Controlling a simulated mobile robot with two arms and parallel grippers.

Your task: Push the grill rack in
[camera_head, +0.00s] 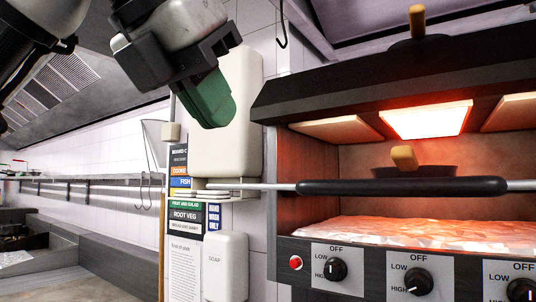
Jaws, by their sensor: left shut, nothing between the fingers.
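The grill (350,100) is at the right with a glowing heater panel under its dark hood. A horizontal bar with a black grip (402,187) and thin metal ends crosses in front of the grill opening; it appears to be the grill rack's handle. How far the rack stands out cannot be told from this angle. My left gripper (212,105) has green fingers and is shut and empty. It is up and left of the bar, apart from it, beside the hood's left end. My right gripper is not in view.
A dark thing with a wooden knob (404,158) shows behind the bar. Control knobs (418,281) and a red button line the grill's lower front. A white dispenser (226,265), colour-coded signs (187,215) and hanging hooks are on the wall. A steel counter runs left.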

